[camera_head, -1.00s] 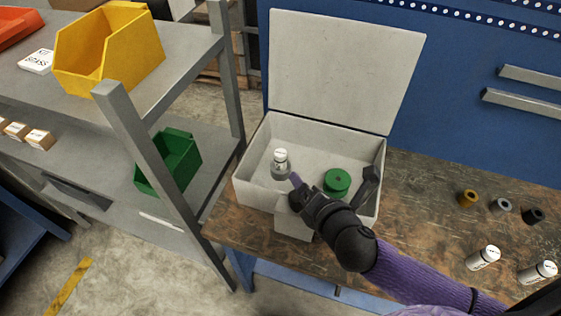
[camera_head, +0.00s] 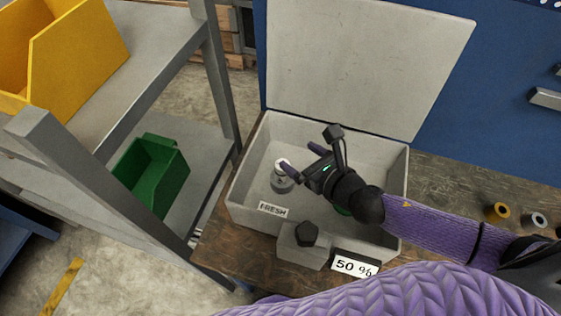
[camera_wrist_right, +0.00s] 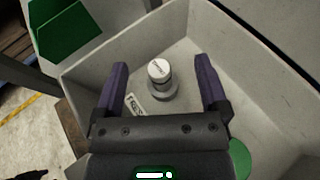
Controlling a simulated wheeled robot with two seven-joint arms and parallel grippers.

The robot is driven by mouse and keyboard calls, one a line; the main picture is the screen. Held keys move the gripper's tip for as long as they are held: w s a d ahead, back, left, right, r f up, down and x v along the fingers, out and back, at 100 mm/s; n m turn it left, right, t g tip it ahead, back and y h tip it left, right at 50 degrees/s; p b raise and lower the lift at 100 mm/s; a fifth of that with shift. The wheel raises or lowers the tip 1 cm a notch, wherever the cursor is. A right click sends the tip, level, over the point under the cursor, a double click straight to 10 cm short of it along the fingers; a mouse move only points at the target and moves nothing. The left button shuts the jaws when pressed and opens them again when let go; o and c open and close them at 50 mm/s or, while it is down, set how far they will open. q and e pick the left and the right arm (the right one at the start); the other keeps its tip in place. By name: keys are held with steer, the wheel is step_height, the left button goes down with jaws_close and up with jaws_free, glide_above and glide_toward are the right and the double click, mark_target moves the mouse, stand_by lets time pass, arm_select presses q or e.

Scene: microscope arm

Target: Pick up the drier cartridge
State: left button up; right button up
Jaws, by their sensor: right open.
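The drier cartridge (camera_head: 282,170) is a small white-topped cylinder standing upright in a grey ring-shaped holder (camera_head: 282,185) on the floor of the open grey box (camera_head: 245,150). My right gripper (camera_head: 302,158) is over the box, just right of the cartridge, with its purple fingers open and empty. In the right wrist view the cartridge (camera_wrist_right: 159,71) stands beyond and between the two fingers (camera_wrist_right: 162,85), apart from both. A "FRESH" label (camera_head: 272,209) is on the box near the cartridge. My left gripper is not in view.
The box's raised lid (camera_head: 365,65) stands at the back. A green round part (camera_wrist_right: 239,158) in the box is mostly hidden under my right arm. A "50 %" label (camera_head: 355,266) and a dark knob (camera_head: 307,234) are at the front. A grey shelf with a green bin (camera_head: 150,175) stands left.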

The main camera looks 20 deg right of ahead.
steer(key=b, duration=0.5)
glide_toward(278, 161)
steer(key=w+f, duration=0.2)
steer(key=w, duration=0.1)
steer(key=x, duration=0.3)
steer(key=a+b+x, duration=0.1)
steer(key=x, duration=0.3)
steer(key=shift+w, duration=0.1)
steer(key=c, duration=0.7)
jaws_close()
steer(key=shift+r, duration=0.1)
